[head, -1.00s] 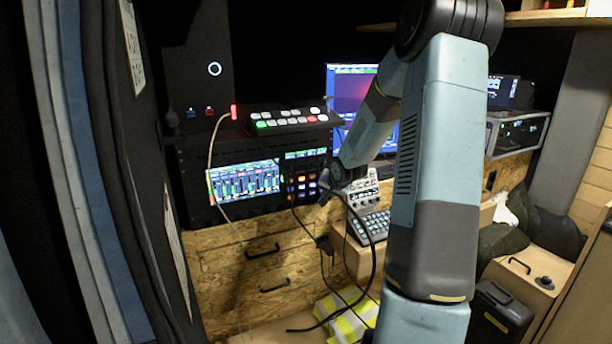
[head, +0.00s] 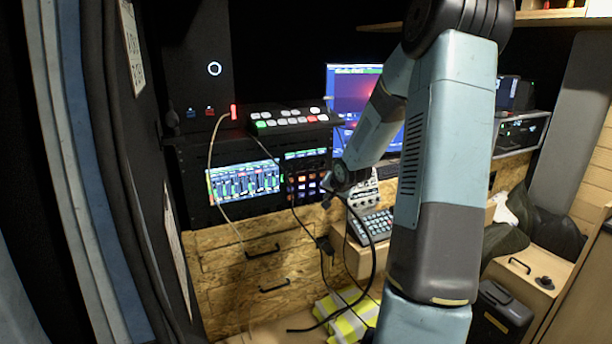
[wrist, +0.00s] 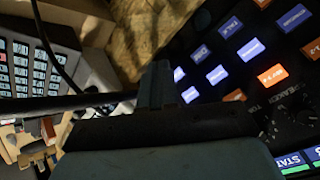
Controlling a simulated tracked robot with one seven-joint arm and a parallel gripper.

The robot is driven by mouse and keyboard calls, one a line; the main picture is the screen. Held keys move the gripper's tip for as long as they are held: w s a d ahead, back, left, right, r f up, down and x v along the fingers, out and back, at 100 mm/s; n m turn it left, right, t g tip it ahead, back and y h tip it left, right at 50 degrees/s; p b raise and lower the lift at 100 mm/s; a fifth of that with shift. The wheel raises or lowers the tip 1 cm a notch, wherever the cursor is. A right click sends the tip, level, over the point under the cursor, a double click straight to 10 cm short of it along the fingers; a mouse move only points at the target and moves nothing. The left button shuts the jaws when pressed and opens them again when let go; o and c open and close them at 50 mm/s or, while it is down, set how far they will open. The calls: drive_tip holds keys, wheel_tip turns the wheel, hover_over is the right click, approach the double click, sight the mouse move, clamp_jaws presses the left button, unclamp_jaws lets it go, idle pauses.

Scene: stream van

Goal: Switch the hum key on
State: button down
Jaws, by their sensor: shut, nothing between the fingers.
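The key panel (head: 303,186), with rows of lit keys, is set in the dark rack in the head view. In the wrist view its dark face (wrist: 228,75) fills the right side, with blue-white keys (wrist: 217,75) and orange keys (wrist: 271,76). The key labels are too small and tilted to read surely, so I cannot tell which is the hum key. My gripper (wrist: 157,70) is shut and empty, its fingers pointing up the picture just left of the keys. In the head view my gripper (head: 326,193) is at the panel's right edge; contact cannot be told.
A mixer console (head: 361,196) and a keypad (head: 370,225) stand right of the panel. A black cable (head: 374,262) loops below my wrist. A button switcher (head: 290,118) sits on the rack above a meter screen (head: 243,182).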

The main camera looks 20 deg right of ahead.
drive_tip(key=shift+s, duration=2.75)
